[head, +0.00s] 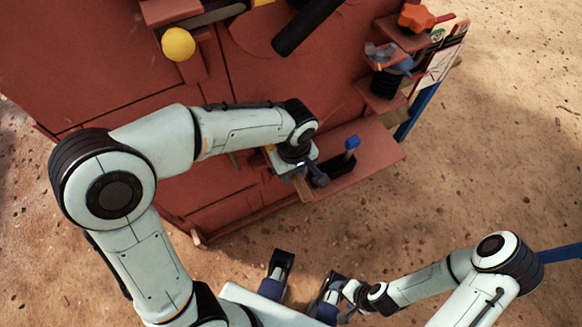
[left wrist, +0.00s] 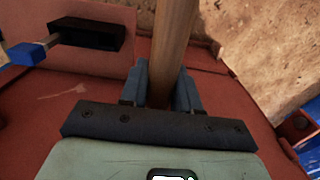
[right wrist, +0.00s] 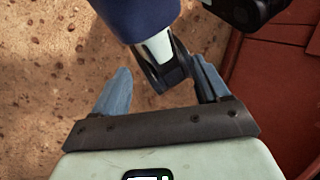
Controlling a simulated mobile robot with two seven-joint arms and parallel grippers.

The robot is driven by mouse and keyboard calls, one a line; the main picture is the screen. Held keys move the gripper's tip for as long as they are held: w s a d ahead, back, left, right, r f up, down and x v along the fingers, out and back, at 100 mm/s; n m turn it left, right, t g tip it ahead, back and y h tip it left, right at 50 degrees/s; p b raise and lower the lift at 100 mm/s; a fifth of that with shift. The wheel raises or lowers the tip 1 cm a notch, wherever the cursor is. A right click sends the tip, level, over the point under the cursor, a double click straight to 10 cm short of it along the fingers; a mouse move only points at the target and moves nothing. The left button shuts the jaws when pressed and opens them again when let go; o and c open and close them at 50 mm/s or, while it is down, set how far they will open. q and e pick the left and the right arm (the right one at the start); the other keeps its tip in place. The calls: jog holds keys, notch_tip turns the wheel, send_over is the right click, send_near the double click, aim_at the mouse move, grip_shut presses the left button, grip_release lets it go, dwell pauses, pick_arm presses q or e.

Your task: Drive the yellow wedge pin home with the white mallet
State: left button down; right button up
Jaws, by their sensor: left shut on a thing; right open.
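A wooden handle (left wrist: 172,45) stands between the blue fingers of my left gripper (left wrist: 160,85), which is shut on it. In the head view a short piece of the handle (head: 303,188) shows beside my left gripper (head: 309,180), over the red ledge. The white mallet head is not identifiable in any view. A yellow piece (head: 262,2) is cut off by the head view's top edge; I cannot tell whether it is the wedge pin. My right gripper (head: 344,301) is open and low at the front; its spread fingers also show in the right wrist view (right wrist: 163,88).
The red ledge (head: 378,151) carries a black slotted holder (head: 338,176) with a blue-ended tool (head: 351,144). A yellow ball (head: 178,44) and a black bar (head: 306,27) are further back. An orange knob (head: 416,18) is at upper right. Sandy ground at right is clear.

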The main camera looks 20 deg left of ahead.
pick_arm(q)
jog(key=shift+r, duration=0.1)
pick_arm(e)
jog(key=shift+w, duration=0.1)
pick_arm(q)
jog(key=shift+g+h, duration=0.5)
jog(key=shift+h, duration=0.1)
notch_tip(320, 180, up, 4)
jog(key=p, duration=0.5)
jog(key=shift+d, duration=0.15)
notch_tip(320, 180, down, 7)
jog(key=b, duration=0.4)
jog(key=shift+s+b, duration=0.1)
jog(key=shift+b, duration=0.2)
jog(key=shift+r, duration=0.15)
notch_tip(320, 180, up, 5)
jog(key=p, duration=0.5)
pick_arm(e)
jog(key=r, duration=0.2)
jog(key=w+r, duration=0.1)
jog(key=r, duration=0.2)
jog(key=shift+r, duration=0.2)
